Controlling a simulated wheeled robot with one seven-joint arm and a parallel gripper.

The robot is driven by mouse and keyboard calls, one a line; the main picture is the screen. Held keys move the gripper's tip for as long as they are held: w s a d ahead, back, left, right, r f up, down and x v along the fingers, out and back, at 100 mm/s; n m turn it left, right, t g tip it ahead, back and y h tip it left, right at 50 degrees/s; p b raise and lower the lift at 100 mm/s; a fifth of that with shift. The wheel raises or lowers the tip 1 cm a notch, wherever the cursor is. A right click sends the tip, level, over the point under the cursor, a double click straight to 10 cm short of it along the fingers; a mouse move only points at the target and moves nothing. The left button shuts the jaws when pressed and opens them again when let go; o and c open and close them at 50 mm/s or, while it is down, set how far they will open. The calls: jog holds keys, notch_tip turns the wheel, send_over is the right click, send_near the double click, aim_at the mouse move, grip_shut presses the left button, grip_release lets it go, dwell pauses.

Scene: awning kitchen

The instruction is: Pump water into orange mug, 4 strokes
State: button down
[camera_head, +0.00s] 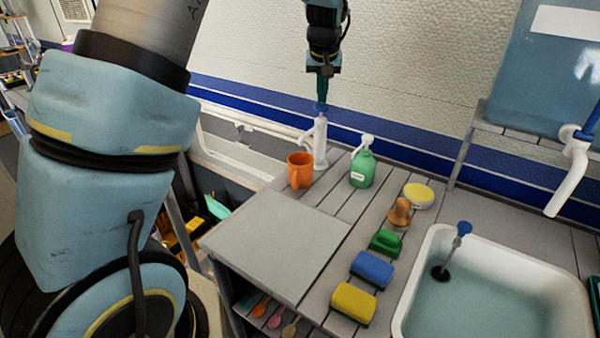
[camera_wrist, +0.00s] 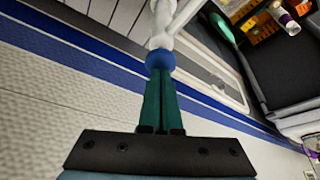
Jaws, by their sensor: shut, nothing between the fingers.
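The white hand pump (camera_head: 320,148) stands upright at the back of the slatted counter, with a blue knob on top and a spout reaching left. The orange mug (camera_head: 299,172) stands upright beside it, close under the spout; its inside is too small to read for water. My gripper (camera_head: 322,99) points down right above the pump, shut and empty, its fingertips at the blue knob. In the wrist view the shut green fingers (camera_wrist: 160,78) meet or nearly meet the blue knob (camera_wrist: 160,60), with the white pump (camera_wrist: 163,25) beyond. The mug is not visible there.
A green soap dispenser (camera_head: 363,168) stands right of the pump. Several cleaning items, including a yellow sponge (camera_head: 353,303) and a blue sponge (camera_head: 372,269), lie left of the sink (camera_head: 412,300). A bare grey board (camera_head: 275,240) covers the counter's front left. The wall is close behind the pump.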

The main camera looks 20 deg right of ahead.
jog(key=shift+r+p, duration=1)
jog(key=shift+r, duration=0.55)
notch_tip(320, 180, up, 6)
jog(key=p, duration=0.4)
jog(key=s+a+f+n+g+y+b, duration=0.1)
jog(key=s+a+f, duration=0.15)
jog(key=a, duration=0.85)
jog(key=s+a+f+n, duration=0.1)
jog(key=s+a+f, duration=0.15)
jog(key=a, duration=0.75)
jog(key=s+a+f, duration=0.2)
jog(key=s+a, duration=0.5)
jog(key=s+a+f+n+g+b, duration=0.1)
jog(key=s+a+f, duration=0.2)
jog(key=s+a, duration=0.3)
jog(key=shift+s+a+f+g+y, duration=0.3)
jog(key=shift+s+a, duration=0.1)
jog(key=shift+a, duration=0.25)
